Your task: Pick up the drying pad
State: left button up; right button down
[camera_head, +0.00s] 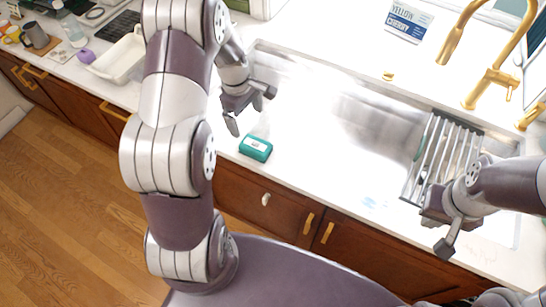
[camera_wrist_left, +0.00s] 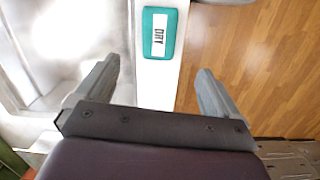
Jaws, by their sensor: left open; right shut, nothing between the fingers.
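The drying pad (camera_head: 256,148) is a small teal block with a white label, lying on the white counter strip in front of the sink. In the left wrist view the pad (camera_wrist_left: 159,33) shows the word DRY and lies ahead of the open fingers, near the middle. My left gripper (camera_head: 251,108) is open and empty, above and to the left of the pad, apart from it. In the left wrist view its fingers (camera_wrist_left: 157,95) are spread wide. My right gripper (camera_head: 440,226) is shut and empty at the right, near the rack over the sink.
A steel sink (camera_head: 330,110) lies behind the pad, with a metal roll-up rack (camera_head: 440,150) across its right part. A gold faucet (camera_head: 490,85) stands behind it. A white tub (camera_head: 118,60) and a purple item (camera_head: 86,56) sit on the left counter. The counter around the pad is clear.

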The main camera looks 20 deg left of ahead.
pick_arm(q)
jog(key=n, duration=0.1)
jog(key=p, duration=0.2)
send_near(255, 144)
jog(key=shift+s+a+f, duration=0.1)
jog(key=shift+a+f, duration=0.25)
jog(key=shift+f, duration=0.2)
jog(key=shift+a+f, duration=0.4)
jog(key=shift+f, duration=0.1)
jog(key=d+f, duration=0.1)
jog(key=f, duration=0.1)
jog(key=d+f+p, duration=0.1)
jog(key=f, duration=0.1)
jog(key=shift+d+f+p, duration=0.15)
jog(key=shift+d+p, duration=0.05)
jog(key=shift+p, duration=0.1)
notch_tip(255, 144, down, 3)
jog(key=shift+f+p, duration=0.1)
jog(key=shift+p, duration=0.25)
jog(key=shift+f, duration=0.35)
pick_arm(e)
jog(key=r, duration=0.2)
jog(key=a+r, duration=0.1)
jog(key=r, duration=0.1)
jog(key=shift+w+r, duration=0.1)
jog(key=shift+w, duration=0.05)
